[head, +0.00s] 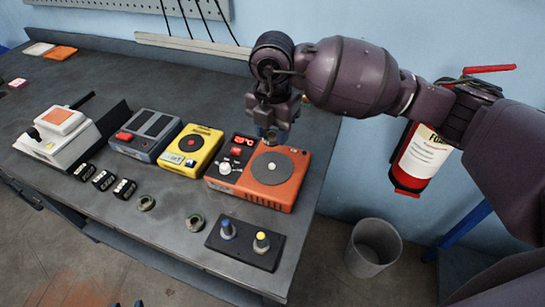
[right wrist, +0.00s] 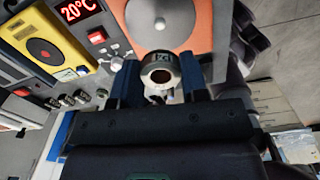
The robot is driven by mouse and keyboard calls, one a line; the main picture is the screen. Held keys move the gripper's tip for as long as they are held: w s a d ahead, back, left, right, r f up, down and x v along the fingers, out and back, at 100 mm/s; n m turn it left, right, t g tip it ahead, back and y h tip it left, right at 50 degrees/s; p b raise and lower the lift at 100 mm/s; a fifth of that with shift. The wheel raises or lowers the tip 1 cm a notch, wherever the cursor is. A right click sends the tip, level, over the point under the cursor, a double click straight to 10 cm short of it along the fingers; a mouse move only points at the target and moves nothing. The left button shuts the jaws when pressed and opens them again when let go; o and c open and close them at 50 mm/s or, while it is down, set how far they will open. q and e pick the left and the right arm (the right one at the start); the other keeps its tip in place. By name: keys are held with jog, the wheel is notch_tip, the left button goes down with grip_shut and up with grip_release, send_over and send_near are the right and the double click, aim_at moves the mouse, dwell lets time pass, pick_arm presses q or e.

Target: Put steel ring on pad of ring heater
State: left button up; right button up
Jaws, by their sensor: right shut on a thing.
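The ring heater (head: 262,172) is an orange box with a round grey pad (head: 271,168), a knob and a red display; the wrist view reads 20°C. My right gripper (head: 272,128) is above the heater's back part, shut on the steel ring (right wrist: 160,74). The ring is a short grey collar with a dark mark, between the two fingers and apart from the pad. Only small dark tips, perhaps my left gripper, show at the head view's bottom edge.
A yellow device (head: 191,151) and a grey-blue device (head: 146,133) stand left of the heater. Two greenish rings (head: 195,222) (head: 146,202) lie in front. A black board (head: 245,243) with blue and yellow-topped pegs is at the front edge. A bin stands beyond the bench.

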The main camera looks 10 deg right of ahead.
aim_at(273, 163)
jog(key=shift+f, duration=1.9)
notch_tip(273, 163, down, 5)
jog(key=shift+r+b, duration=0.15)
jog(key=shift+b, duration=0.15)
jog(key=shift+f, duration=0.2)
jog(key=o, duration=1)
jog(key=shift+r, duration=0.15)
